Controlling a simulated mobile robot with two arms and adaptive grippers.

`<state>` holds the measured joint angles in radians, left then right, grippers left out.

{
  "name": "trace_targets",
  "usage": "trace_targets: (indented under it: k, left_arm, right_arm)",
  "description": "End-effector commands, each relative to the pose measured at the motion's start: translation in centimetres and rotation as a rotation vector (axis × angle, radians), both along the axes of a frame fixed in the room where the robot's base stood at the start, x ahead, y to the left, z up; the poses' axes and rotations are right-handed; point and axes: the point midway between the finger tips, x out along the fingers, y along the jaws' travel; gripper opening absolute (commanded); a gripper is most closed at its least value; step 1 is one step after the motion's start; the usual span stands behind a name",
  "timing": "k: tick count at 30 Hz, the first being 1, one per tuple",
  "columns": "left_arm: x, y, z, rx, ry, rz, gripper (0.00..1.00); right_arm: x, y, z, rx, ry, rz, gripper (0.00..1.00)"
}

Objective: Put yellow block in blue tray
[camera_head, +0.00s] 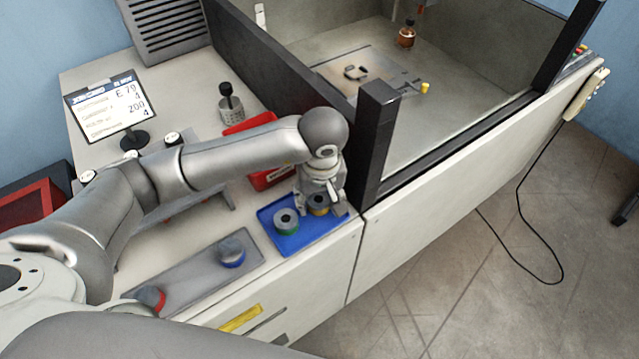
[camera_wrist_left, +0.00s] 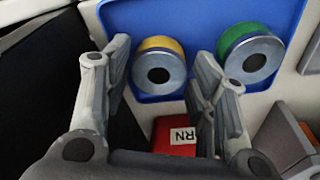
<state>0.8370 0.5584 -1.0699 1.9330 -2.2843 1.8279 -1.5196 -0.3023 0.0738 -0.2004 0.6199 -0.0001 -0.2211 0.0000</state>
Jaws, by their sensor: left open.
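The yellow block (camera_head: 318,203), a round grey-topped piece with a yellow band, is in the blue tray (camera_head: 293,246) at the tray's right side. In the wrist view the yellow block (camera_wrist_left: 158,72) stands between the fingertips, with the tray (camera_wrist_left: 200,22) under it. My left gripper (camera_head: 321,209) is open and low over the tray, with a finger on either side of the block; in the wrist view gaps show between the block and the fingers (camera_wrist_left: 162,55). A green block (camera_head: 286,221) stands beside it in the tray. My right gripper is not in view.
A grey mat (camera_head: 187,281) left of the tray holds a blue block (camera_head: 231,252) and a red block (camera_head: 151,298). A red bin (camera_head: 268,178) stands behind the tray. The glovebox's dark post (camera_head: 374,145) rises close to the right of my gripper. The bench front edge is near the tray.

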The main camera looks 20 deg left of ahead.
Motion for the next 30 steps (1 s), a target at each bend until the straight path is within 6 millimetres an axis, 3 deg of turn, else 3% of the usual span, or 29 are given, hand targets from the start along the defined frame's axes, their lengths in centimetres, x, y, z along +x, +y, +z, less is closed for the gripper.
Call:
trace_targets:
  k: [10, 15, 22, 30]
  left_arm:
    - [-0.7, -0.6, 6.8, -0.002, -0.009, -0.003, 0.52]
    - [-1.1, -0.7, 9.7, 0.001, -0.007, -0.001, 0.52]
    - [-1.4, -0.9, 11.6, -0.001, -0.003, 0.0, 0.52]
    - [-1.6, -0.9, 11.9, 0.0, 0.001, 0.0, 0.52]
  right_arm:
    - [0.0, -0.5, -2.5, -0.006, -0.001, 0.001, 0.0]
    - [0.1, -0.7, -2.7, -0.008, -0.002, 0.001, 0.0]
    - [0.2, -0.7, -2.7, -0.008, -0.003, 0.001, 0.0]
    - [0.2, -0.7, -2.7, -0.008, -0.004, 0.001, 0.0]
